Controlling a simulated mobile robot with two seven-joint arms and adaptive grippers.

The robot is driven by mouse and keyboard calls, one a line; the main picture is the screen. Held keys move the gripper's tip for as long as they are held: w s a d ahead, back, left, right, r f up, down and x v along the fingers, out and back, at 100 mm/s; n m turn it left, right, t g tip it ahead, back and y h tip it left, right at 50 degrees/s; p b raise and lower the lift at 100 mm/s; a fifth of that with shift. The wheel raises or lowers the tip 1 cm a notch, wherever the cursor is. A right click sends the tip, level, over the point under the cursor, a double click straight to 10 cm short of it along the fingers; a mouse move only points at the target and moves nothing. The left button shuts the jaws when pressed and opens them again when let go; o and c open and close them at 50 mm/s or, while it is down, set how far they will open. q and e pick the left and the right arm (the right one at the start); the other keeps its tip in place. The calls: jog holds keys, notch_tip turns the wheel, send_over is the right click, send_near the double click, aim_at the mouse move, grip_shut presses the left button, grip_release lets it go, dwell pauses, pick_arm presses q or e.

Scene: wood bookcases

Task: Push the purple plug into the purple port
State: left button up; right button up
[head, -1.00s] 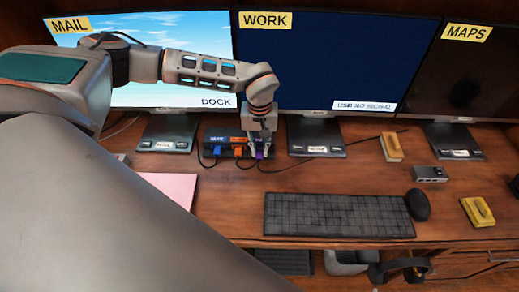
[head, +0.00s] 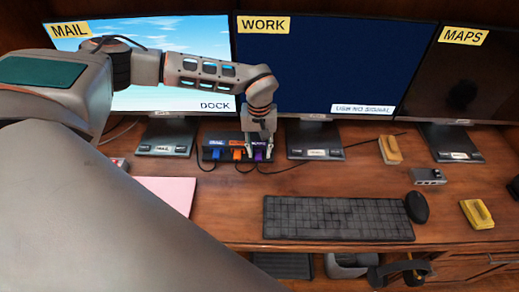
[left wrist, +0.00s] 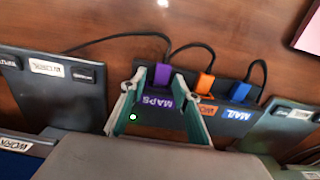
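The purple plug (left wrist: 161,76) sits at the dock's edge in front of the purple port labelled MAPS (left wrist: 158,102), its cable running away to the left in the left wrist view. It looks seated against the port, but depth is hard to tell. My left gripper (head: 260,152) is over the dock (head: 225,140). In the left wrist view its fingers (left wrist: 160,112) are spread apart on both sides of the purple port and plug, with nothing gripped. In the head view the purple port (head: 259,147) shows between the fingers. My right gripper is not in view.
An orange plug (left wrist: 205,83) and a blue plug (left wrist: 240,91) sit beside the purple one. Monitor stands flank the dock. A keyboard (head: 337,217), mouse (head: 416,206) and pink sheet (head: 165,193) lie in front. The right monitor (head: 460,70) is dark.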

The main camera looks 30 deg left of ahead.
aim_at(259, 153)
pick_arm(q)
jog(key=shift+w+a, duration=0.15)
jog(key=shift+a, duration=0.15)
notch_tip(259, 153, up, 12)
jog(key=shift+d, duration=0.25)
